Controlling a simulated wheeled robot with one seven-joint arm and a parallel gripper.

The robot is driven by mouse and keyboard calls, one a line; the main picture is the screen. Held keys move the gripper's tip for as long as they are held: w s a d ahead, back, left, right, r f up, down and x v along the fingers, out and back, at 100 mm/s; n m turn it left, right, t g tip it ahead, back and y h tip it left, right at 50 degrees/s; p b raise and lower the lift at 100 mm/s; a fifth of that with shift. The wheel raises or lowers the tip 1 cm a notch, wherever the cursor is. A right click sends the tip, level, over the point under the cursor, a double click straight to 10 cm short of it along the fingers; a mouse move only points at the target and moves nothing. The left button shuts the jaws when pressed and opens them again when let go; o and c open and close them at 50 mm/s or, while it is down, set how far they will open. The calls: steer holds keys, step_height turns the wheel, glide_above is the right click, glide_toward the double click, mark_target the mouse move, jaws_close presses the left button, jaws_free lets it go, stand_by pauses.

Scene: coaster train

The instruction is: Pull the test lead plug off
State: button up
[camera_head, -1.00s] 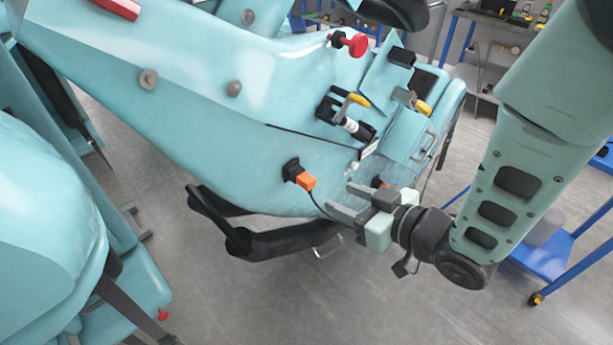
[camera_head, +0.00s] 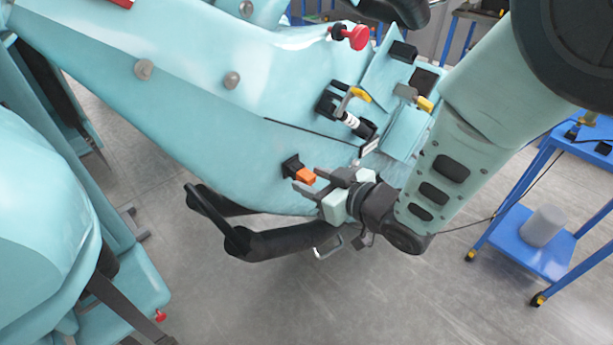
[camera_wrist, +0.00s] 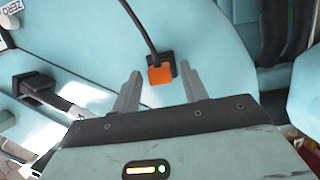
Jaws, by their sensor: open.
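The orange test lead plug (camera_head: 305,176) sits in a black socket (camera_head: 290,165) on the side of the teal coaster car. In the wrist view the plug (camera_wrist: 160,74) lies between and just beyond the fingertips, with a dark cable running from it toward the top of the picture. My gripper (camera_head: 307,182) is open, with its fingertips close to the plug. In the wrist view my gripper (camera_wrist: 160,82) has one finger on each side of the plug, with gaps showing.
A black latch with a yellow-handled lever (camera_head: 349,106) and a red knob (camera_head: 352,37) stand out from the car above the plug. A black padded bar (camera_head: 285,241) runs below. A blue cart (camera_head: 540,250) stands at the right, with open floor between.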

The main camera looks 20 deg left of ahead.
jaws_close()
steer(key=shift+s+d, duration=0.1)
steer(key=shift+d, duration=0.15)
steer(key=shift+s+d+b, duration=0.15)
steer(key=shift+s+d, duration=0.15)
steer(key=shift+d, duration=0.4)
steer(key=shift+s+d+b, duration=0.2)
steer(key=shift+s+d, duration=0.05)
steer(key=shift+d, duration=0.4)
steer(key=shift+s+d+b, duration=0.15)
steer(key=shift+s+d, duration=0.15)
steer(key=shift+d, duration=0.4)
